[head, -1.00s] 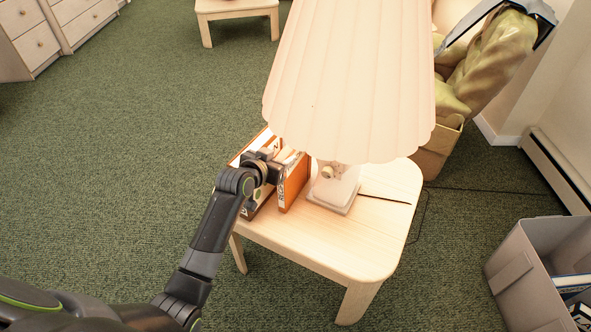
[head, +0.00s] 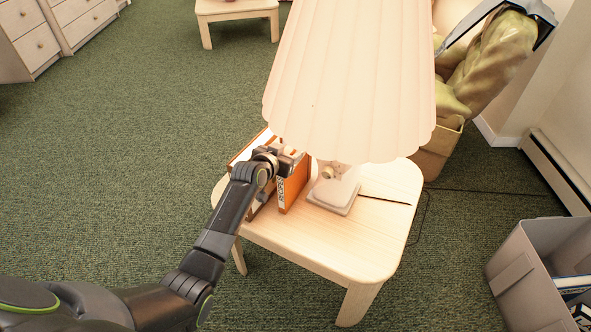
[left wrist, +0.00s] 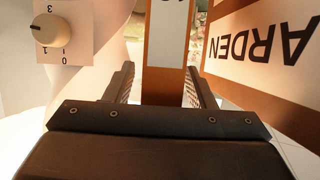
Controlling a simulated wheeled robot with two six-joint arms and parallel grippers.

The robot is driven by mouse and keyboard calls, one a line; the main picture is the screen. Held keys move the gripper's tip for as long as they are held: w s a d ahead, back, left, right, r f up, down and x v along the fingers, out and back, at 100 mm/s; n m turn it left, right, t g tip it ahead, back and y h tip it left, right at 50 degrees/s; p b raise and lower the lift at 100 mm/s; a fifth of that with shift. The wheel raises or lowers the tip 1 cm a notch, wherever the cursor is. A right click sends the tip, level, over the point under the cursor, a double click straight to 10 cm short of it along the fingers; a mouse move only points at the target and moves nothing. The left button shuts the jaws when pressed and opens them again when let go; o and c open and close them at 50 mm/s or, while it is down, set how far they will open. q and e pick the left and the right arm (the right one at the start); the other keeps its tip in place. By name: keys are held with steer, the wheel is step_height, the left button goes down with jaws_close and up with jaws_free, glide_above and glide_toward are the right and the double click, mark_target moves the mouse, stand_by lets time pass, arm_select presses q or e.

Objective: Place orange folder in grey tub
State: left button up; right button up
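The orange folder (head: 294,190) stands upright on the small wooden table, beside the lamp base. My left gripper (head: 292,158) is over its top, partly covering it. In the left wrist view the folder's orange and white spine (left wrist: 165,88) lies between the two spread fingers of the left gripper (left wrist: 160,80). A gap shows on the left finger's side; whether the right finger touches is unclear. The grey tub (head: 512,279) stands on the floor at the lower right, with books (head: 574,283) inside. My right gripper is not in view.
A large pleated lampshade (head: 350,80) hangs over the table (head: 330,245) close to my left gripper. The lamp base (head: 334,195) is right of the folder. Another binder lettered "ARDEN" (left wrist: 262,45) stands close on the right in the wrist view.

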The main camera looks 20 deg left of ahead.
arm_select(q)
jaws_close()
stand_by(0.3)
